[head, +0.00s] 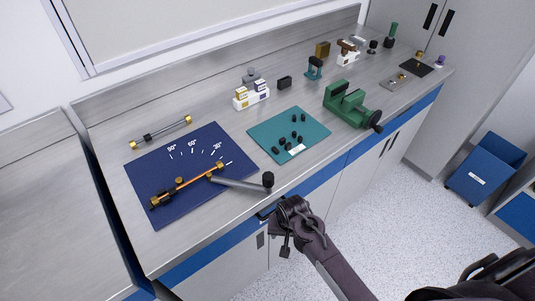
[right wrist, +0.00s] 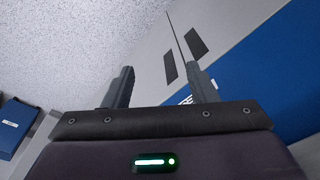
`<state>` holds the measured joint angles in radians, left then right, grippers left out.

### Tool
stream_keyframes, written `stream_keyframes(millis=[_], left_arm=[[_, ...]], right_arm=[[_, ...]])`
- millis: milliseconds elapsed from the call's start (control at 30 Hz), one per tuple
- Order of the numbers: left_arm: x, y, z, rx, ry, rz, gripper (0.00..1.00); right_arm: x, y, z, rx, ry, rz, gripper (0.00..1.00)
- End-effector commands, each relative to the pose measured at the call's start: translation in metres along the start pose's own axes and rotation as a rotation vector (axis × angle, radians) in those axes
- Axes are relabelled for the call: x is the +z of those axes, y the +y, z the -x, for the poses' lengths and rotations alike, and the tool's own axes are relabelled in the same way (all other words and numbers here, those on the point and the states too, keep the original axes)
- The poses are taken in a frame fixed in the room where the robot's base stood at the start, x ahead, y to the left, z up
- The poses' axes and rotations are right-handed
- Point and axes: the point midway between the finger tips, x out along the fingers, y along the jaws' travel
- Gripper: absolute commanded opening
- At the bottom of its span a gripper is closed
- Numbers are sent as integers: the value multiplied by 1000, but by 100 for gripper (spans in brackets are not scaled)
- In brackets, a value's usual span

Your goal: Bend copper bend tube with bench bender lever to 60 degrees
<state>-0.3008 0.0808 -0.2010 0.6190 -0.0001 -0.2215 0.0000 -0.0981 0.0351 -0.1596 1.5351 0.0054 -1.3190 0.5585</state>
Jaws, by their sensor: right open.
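The copper bend tube (head: 190,183) lies straight across the bench bender on the dark blue mat (head: 150,171), with brass fittings at both ends. The grey bender lever (head: 240,184) runs right from the tube's right end to a black knob (head: 267,179) near the bench front edge. White angle marks (head: 192,150), including 60° and 90°, are printed on the mat above the tube. My right gripper (head: 282,243) is in front of the bench, below and apart from the lever knob. Its two fingers (right wrist: 162,88) are apart and empty in the right wrist view. My left gripper is not in view.
Another tube with brass ends (head: 160,133) lies behind the mat. A teal mat (head: 262,139) with small black parts and a green vise (head: 350,104) are to the right. Cabinet fronts (head: 300,212) lie below the bench edge; a blue bin (head: 486,170) stands far right.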

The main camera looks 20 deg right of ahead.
Motion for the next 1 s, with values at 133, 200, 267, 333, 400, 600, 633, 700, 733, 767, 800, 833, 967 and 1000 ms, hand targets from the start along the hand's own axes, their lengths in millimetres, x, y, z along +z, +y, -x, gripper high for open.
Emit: stream_keyframes(millis=[133, 200, 267, 333, 400, 600, 633, 700, 733, 767, 800, 833, 967, 1000], left_arm=[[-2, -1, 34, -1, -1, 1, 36], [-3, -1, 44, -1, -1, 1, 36], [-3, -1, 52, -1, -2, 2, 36], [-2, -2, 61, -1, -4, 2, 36], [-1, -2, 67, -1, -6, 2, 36], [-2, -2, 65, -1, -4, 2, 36], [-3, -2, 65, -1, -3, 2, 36], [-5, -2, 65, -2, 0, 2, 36], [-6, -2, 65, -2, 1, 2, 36], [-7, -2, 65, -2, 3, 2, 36], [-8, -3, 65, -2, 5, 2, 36], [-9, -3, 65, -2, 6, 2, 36], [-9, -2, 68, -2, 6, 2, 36], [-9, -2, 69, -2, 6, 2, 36]], right_arm=[[-28, -14, 102, -7, 5, -104, 52], [-35, -18, 141, -9, 6, -148, 52], [-40, -20, 171, -9, 4, -189, 52], [-47, -24, 206, -9, 0, -247, 52], [-56, -30, 232, -3, -11, -327, 52], [-79, -49, 246, 30, -51, -525, 52], [-82, -52, 247, 36, -56, -552, 52], [-90, -59, 250, 49, -66, -612, 52], [-93, -61, 252, 54, -69, -636, 52], [-96, -64, 253, 60, -74, -659, 52], [-100, -67, 256, 66, -77, -687, 52], [-102, -69, 256, 71, -81, -705, 52], [-106, -73, 255, 85, -88, -750, 52], [-105, -73, 252, 88, -89, -753, 52]])
